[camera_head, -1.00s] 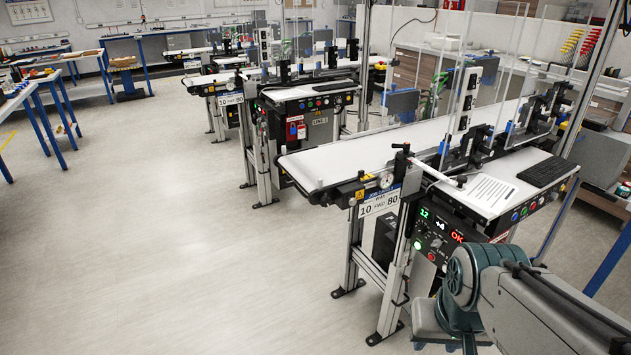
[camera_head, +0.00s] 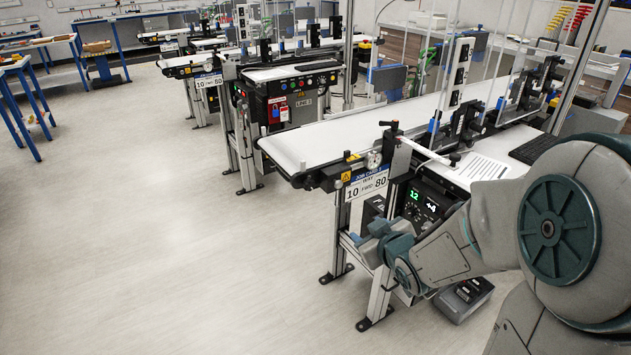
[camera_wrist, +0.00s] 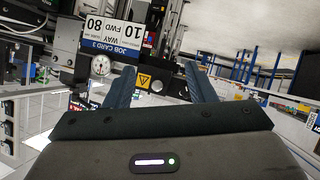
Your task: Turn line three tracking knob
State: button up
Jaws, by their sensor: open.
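The nearest conveyor (camera_head: 300,148) carries a job card (camera_head: 367,184) reading 10 FWD 80 on its end. The card appears upside down in the wrist view (camera_wrist: 112,35), where it reads JOB CARD 3. A round white dial (camera_head: 374,160) sits above the card, and it shows in the wrist view (camera_wrist: 101,66) left of the fingers. Which part is the tracking knob, I cannot tell. My gripper (camera_head: 372,238) is below the card, beside the conveyor's leg. In the wrist view its blue fingers (camera_wrist: 160,88) are apart and empty, with a yellow warning label (camera_wrist: 145,82) between them.
The control panel (camera_head: 425,205) with lit green and white digits is partly hidden by my arm. A black knob-topped clamp (camera_head: 389,126) stands on the conveyor's near edge. LINE 2's conveyor (camera_head: 280,73) stands behind. The floor (camera_head: 150,220) at left is clear.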

aim_at(310, 186)
jog(key=w+a+t+y, duration=0.1)
jog(key=w+a+y, duration=0.1)
jog(key=w+a, duration=0.2)
jog(key=w+a+r+n+t+y, duration=0.1)
jog(key=w+a+y, duration=0.1)
jog(key=w+a, duration=0.1)
jog(key=w+a+r+n+y, duration=0.1)
jog(key=w+a+y, duration=0.1)
jog(key=w+a, duration=0.2)
jog(key=shift+w+a+r+t, duration=0.15)
jog(key=shift+w+a+t, duration=0.05)
jog(key=shift+a, duration=0.25)
jog(key=shift+w+a+r+t, duration=0.1)
jog(key=shift+w+a+t, duration=0.1)
jog(key=shift+a, duration=0.2)
jog(key=c, duration=1)
